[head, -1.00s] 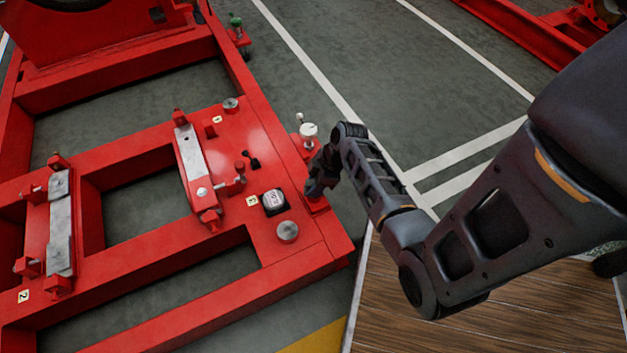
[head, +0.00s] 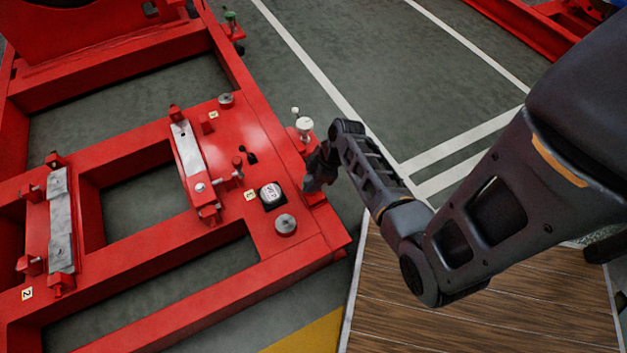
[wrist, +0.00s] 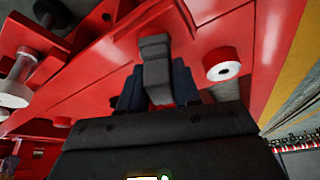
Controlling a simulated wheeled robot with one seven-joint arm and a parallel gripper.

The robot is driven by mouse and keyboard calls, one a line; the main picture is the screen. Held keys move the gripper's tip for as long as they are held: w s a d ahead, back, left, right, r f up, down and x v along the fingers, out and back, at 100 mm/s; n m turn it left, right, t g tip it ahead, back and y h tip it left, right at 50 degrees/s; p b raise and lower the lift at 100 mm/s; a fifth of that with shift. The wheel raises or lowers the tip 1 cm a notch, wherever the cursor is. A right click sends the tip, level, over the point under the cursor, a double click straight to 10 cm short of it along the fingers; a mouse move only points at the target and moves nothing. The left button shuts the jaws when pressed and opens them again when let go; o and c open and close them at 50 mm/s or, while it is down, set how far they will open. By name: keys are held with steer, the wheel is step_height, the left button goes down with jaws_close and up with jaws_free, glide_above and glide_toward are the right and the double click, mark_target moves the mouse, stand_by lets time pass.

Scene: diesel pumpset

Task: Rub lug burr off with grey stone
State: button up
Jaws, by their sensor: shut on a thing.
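My gripper (wrist: 157,82) is shut on a grey stone (wrist: 155,62), a small block that stands up between its dark fingers in the wrist view. In the head view my gripper (head: 316,172) is at the outer right edge of the red frame (head: 310,243), by a small red projection (head: 315,198) that may be the lug. My gripper partly covers that spot. The burr cannot be made out in either view, and I cannot tell whether the stone touches metal.
A white-topped fitting (head: 304,125) stands close beyond my gripper. Open grey floor (head: 400,100) lies right of the frame, with wooden boards (head: 480,310) nearer.

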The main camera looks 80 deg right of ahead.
steer(key=shift+w+d+f, duration=0.1)
steer(key=shift+w+d, duration=0.25)
steer(key=shift+d, duration=0.05)
steer(key=shift+w+d, duration=0.3)
steer(key=shift+w, duration=0.05)
steer(key=shift+s+a, duration=0.1)
steer(key=shift+s+a, duration=0.3)
steer(key=shift+s+a+p, duration=0.55)
steer(key=shift+a+p, duration=0.05)
steer(key=shift+p, duration=0.2)
steer(key=shift+w+f, duration=0.1)
